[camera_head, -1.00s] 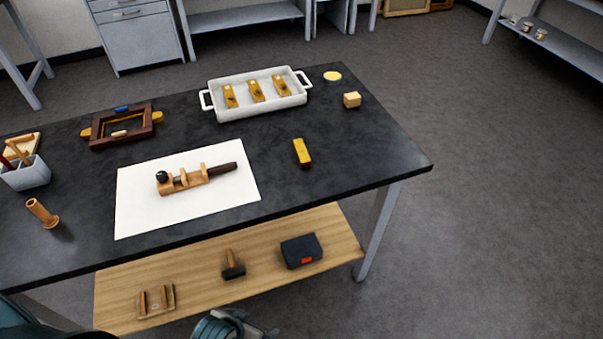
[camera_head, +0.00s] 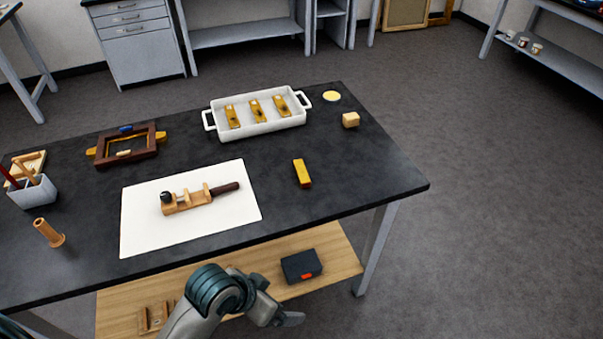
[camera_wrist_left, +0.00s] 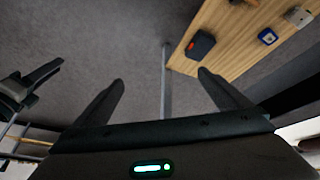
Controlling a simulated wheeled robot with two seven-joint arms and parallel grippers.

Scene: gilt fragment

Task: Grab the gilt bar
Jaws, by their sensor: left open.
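The gilt bar (camera_head: 302,173), a small yellow-gold block with a darker reddish near end, lies alone on the dark tabletop, right of the white sheet. My left gripper (camera_head: 290,318) is low in the head view, in front of the table and lower than its top, well apart from the bar. In the left wrist view its two fingers (camera_wrist_left: 160,78) are spread with nothing between them. The bar does not show in that view.
A white tray (camera_head: 212,126) with three gilt pieces stands behind the bar. A wooden cube (camera_head: 350,120) and a yellow disc (camera_head: 331,96) lie right of it. The white sheet (camera_head: 140,228) bears a wooden clamp-like tool (camera_head: 197,198). The lower shelf (camera_head: 335,262) holds a dark box (camera_head: 301,266).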

